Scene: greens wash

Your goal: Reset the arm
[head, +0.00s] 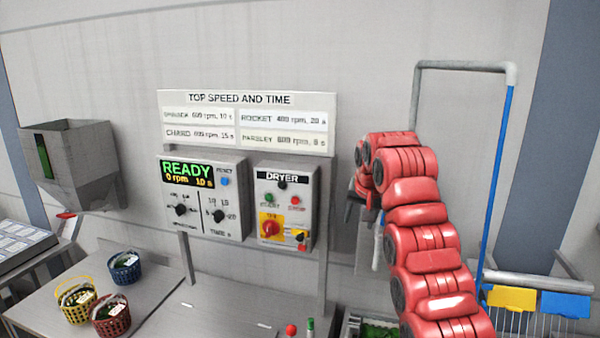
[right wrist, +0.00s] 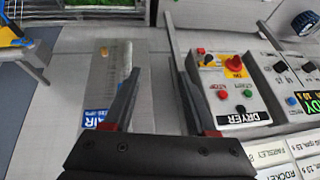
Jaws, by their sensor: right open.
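My right arm (head: 425,235) is red and rises from the lower right of the head view. Its gripper (head: 358,208) is partly hidden by the arm, to the right of the dryer panel (head: 286,205). In the right wrist view the two dark fingers (right wrist: 157,75) stand apart with nothing between them. The dryer panel also shows there (right wrist: 226,88), upside down and to the right of the fingers. My left gripper is not in view.
A control box reading READY (head: 203,197) stands left of the dryer panel, under a speed sign (head: 248,123). Blue (head: 125,268), yellow (head: 77,301) and red (head: 111,314) baskets sit on the counter (head: 170,300) at left. A pipe frame (head: 460,66) rises behind my right arm.

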